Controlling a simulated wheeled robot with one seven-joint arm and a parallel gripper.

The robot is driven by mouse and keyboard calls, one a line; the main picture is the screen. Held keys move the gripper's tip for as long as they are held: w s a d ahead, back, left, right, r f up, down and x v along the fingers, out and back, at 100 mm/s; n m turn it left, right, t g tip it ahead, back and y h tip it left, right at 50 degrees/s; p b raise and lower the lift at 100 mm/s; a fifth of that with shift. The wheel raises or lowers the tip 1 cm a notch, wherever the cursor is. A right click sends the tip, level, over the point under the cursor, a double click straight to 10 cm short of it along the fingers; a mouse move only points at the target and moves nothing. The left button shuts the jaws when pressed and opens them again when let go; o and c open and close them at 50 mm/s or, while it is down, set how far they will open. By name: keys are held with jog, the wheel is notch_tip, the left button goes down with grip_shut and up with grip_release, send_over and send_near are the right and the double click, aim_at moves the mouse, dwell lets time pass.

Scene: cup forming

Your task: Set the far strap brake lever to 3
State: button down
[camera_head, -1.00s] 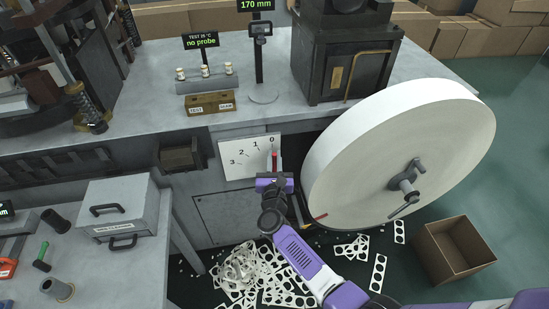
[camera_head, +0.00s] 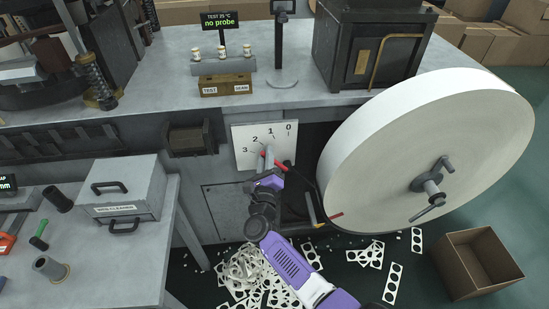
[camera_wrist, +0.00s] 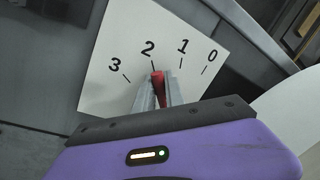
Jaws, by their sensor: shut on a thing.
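The brake scale plate (camera_head: 262,134), white with marks 0 to 3, is fixed to the front of the bench, left of the big white roll. It also shows in the wrist view (camera_wrist: 195,45). My gripper (camera_head: 266,166) is in front of the plate, shut on the red lever handle (camera_wrist: 158,85). In the wrist view the handle's red tip stands between the two fingers, just below and slightly right of the mark for 2. The rest of the lever is mostly hidden behind my gripper.
The large white roll (camera_head: 410,150) with a crank hub stands close to the right of my arm. Punched strip scraps (camera_head: 250,270) lie on the floor below. A grey table with a lidded box (camera_head: 120,185) is at left. An open cardboard box (camera_head: 478,262) stands at lower right.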

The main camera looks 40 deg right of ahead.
jog(key=shift+w+a+f+n+t+y+b, duration=0.1)
jog(key=shift+w+a+f+n+t+b, duration=0.25)
jog(key=shift+f+n+b, duration=0.3)
jog(key=shift+w+a+f+n+t+y+b, duration=0.15)
jog(key=shift+a+f+n+b, duration=0.3)
jog(key=shift+n, duration=0.45)
jog(key=shift+w+a+f+n+t+y+b, duration=0.1)
jog(key=shift+w+a+f+n+t+b, duration=0.2)
jog(key=shift+f+n+b, duration=0.35)
jog(key=shift+a+r, duration=0.1)
jog(key=c, duration=1.4)
grip_release()
jog(key=shift+c, duration=0.2)
jog(key=shift+s, duration=0.1)
jog(key=v, duration=0.7)
jog(key=shift+s+a+p, duration=0.25)
jog(key=shift+p, duration=0.05)
jog(key=shift+n, duration=0.3)
